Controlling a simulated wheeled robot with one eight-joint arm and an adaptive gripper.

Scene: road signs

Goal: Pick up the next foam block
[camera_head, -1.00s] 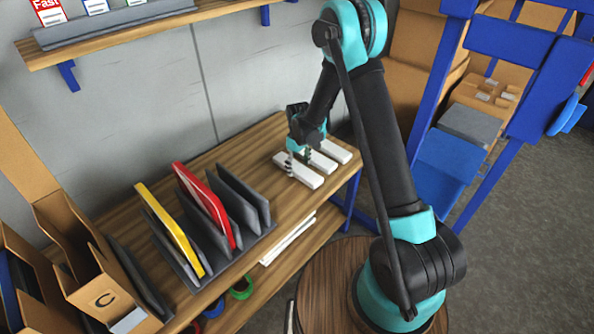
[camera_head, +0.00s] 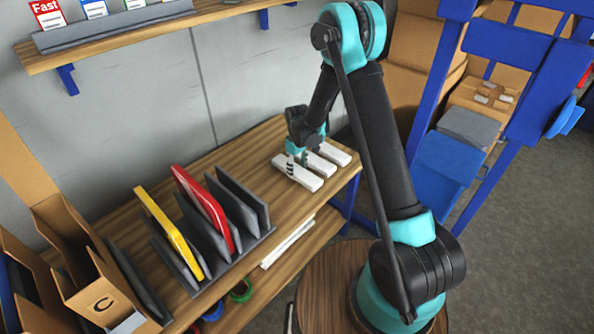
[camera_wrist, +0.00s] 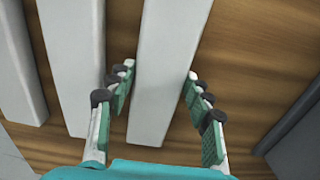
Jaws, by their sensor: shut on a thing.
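Several white foam blocks lie side by side on the wooden table. My gripper (camera_head: 297,166) points down at the front-left block (camera_head: 303,178) in the head view. In the wrist view my gripper (camera_wrist: 157,92) has its green-padded fingers on either side of this foam block (camera_wrist: 166,70), shut on it. The block still looks to be at table level. A middle block (camera_wrist: 75,65) and a far block (camera_wrist: 15,65) lie to the left in the wrist view. The far block also shows in the head view (camera_head: 336,154); the middle one is partly hidden by my gripper.
A dark rack (camera_head: 262,238) holding a yellow sign (camera_head: 170,232), a red sign (camera_head: 203,207) and grey panels stands left on the table (camera_head: 240,160). A cardboard box (camera_head: 98,290) is further left. A grey wall rises behind.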

